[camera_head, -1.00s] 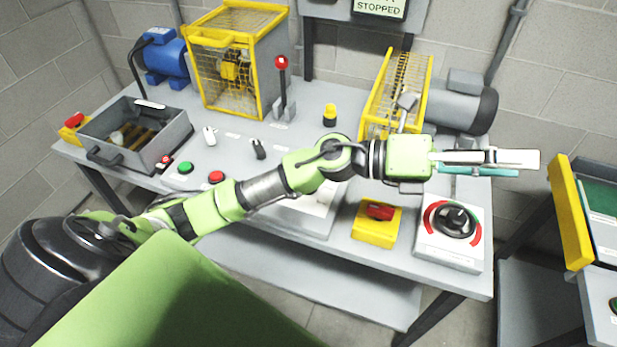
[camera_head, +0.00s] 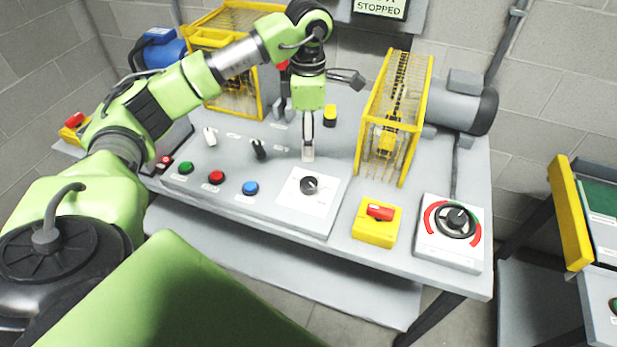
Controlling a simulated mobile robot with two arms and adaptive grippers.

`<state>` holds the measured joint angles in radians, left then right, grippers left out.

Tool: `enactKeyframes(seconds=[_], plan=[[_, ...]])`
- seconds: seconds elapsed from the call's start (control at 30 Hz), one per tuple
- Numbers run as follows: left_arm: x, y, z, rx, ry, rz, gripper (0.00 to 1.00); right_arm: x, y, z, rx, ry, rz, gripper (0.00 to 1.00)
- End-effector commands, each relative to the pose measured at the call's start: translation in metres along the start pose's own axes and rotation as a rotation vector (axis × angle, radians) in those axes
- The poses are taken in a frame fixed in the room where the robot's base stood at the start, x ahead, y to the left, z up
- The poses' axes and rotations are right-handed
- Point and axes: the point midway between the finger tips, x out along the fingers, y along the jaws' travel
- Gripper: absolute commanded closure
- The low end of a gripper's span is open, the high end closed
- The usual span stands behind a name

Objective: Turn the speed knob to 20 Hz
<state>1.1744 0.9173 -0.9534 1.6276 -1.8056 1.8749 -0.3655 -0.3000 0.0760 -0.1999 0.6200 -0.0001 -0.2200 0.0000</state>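A small black knob (camera_head: 310,186) sits on a white panel (camera_head: 322,208) with small markings near the middle of the bench; it looks like the speed knob, but its scale is too small to read. My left gripper (camera_head: 308,158) points down just above and behind this knob, apart from it in the picture. Its fingers are seen edge-on, so I cannot tell whether they are open or shut. My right gripper is not in view.
Green (camera_head: 185,167), red (camera_head: 216,177) and blue (camera_head: 250,188) buttons lie left of the panel. A yellow box with a red switch (camera_head: 380,212) and a larger black rotary switch (camera_head: 456,220) lie right. A yellow cage guard (camera_head: 408,110) stands behind right. The sign reads STOPPED.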

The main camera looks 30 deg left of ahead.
Motion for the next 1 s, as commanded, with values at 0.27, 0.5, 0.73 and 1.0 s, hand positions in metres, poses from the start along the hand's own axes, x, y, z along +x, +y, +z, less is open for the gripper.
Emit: enactKeyframes(seconds=[0.27, 0.5, 0.73, 1.0], plan=[[0.049, -0.002, 0.0, 0.002, 0.002, -0.007, 0.5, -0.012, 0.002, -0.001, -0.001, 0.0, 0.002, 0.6], [0.099, -0.003, 0.001, 0.001, -0.001, -0.007, 0.5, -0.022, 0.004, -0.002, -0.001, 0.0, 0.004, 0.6], [0.127, -0.002, 0.002, 0.002, -0.003, -0.004, 0.5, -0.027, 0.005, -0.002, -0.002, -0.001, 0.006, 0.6], [0.134, -0.002, 0.002, 0.002, -0.004, -0.002, 0.5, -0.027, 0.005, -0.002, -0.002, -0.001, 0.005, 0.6]])
